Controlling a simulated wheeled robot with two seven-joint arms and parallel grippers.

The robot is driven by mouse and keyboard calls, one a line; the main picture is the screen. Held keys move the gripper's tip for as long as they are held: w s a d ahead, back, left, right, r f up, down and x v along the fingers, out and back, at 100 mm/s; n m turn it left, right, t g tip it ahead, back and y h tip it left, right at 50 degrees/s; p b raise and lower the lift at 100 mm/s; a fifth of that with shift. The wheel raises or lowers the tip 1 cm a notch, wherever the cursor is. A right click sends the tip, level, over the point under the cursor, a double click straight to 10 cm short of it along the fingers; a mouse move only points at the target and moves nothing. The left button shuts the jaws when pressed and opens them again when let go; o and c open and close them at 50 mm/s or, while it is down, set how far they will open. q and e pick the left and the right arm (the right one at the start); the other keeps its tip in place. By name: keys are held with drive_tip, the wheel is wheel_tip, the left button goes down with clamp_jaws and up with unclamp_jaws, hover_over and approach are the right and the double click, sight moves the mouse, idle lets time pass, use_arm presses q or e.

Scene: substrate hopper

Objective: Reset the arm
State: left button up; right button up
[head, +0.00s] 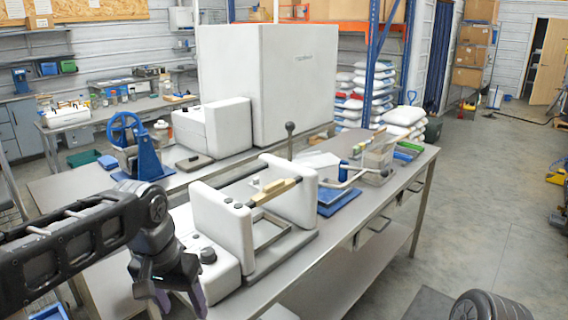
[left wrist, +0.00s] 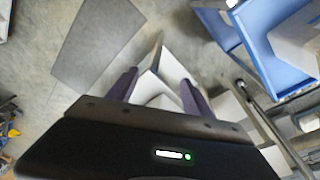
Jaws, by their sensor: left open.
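My left arm comes in from the left in the head view, reaching over the near left end of the workbench. Its gripper (head: 180,298) points down, near the white machine with two upright side walls (head: 222,226). In the left wrist view the two purple fingers of the gripper (left wrist: 157,90) stand apart. White angular surfaces show between and beyond them; I cannot tell what they belong to. I see nothing gripped. My right gripper is not in view.
A large white cabinet (head: 268,85) stands behind. Stacked white sacks (head: 382,85) are near the blue rack post.

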use_arm(q)
drive_tip(key=w+d+f+t+h, duration=0.2)
drive_tip(key=w+d+f+t, duration=0.1)
drive_tip(key=w+d+f, duration=0.35)
drive_tip(key=s+d+f+n+h, duration=0.1)
drive_tip(key=d+f, duration=0.1)
drive_tip(key=f, duration=0.7)
drive_tip(key=s+d+f+h, duration=0.1)
drive_tip(key=s+d+f, duration=0.15)
drive_tip(key=f, duration=0.55)
drive_tip(key=s+f+n+g, duration=0.2)
drive_tip(key=s+f+g, duration=0.2)
drive_tip(key=s+f, duration=1.5)
drive_tip(key=s, duration=0.3)
drive_tip(key=shift+s+d+f+n+y, duration=0.2)
drive_tip(key=shift+d+f+n+y, duration=0.1)
drive_tip(key=shift+d+f, duration=0.1)
drive_tip(key=shift+r, duration=0.1)
